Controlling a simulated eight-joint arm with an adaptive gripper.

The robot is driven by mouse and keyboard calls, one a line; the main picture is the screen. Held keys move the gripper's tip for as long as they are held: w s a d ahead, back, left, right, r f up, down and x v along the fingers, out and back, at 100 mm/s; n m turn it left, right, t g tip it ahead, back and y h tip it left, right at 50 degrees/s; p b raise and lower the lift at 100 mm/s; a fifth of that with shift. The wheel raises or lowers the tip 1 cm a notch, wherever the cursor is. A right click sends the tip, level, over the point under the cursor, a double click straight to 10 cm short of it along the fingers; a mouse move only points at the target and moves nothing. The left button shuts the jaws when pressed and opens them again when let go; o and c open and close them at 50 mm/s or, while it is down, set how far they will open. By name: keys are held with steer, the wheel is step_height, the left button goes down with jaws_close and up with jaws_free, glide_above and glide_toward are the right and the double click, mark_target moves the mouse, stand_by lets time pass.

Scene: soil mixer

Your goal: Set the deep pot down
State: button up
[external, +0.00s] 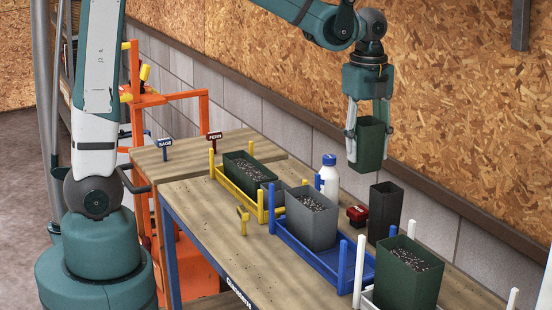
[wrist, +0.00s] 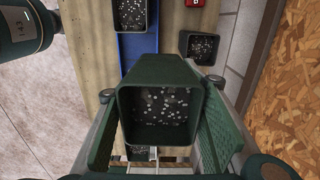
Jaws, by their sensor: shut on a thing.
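A dark green deep pot (external: 370,150) hangs upright in my gripper (external: 368,128), well above the workbench at its back side. My gripper is shut on it, one finger on each side. In the wrist view the held pot (wrist: 158,70) fills the middle, with dark, white-flecked soil inside. Below it in the external view stand a tall black pot (external: 385,205) and a green pot (external: 408,278) in a white-posted rack (external: 360,262). A grey pot (external: 311,225) stands in a blue rack (external: 328,265). The spot directly beneath the held pot is partly hidden.
A yellow rack (external: 243,215) holds a low dark planter (external: 249,175). A white bottle (external: 328,176) and a red block (external: 357,214) stand near the back edge. SAGE (external: 165,143) and FERN (external: 215,136) signs mark the far end. The bench's front strip is mostly clear.

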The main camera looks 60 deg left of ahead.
steer(key=w+a, duration=0.3)
steer(key=a, duration=1.1)
steer(key=w+a+p, duration=0.1)
steer(key=w+a, duration=0.2)
steer(key=a, duration=1.1)
steer(key=w+a, duration=0.3)
steer(key=a, duration=1.1)
step_height(320, 180, down, 14)
steer(key=shift+d+f, duration=0.1)
steer(key=shift+f, duration=3.1)
steer(key=shift+f, duration=1.85)
steer(key=shift+f, duration=0.15)
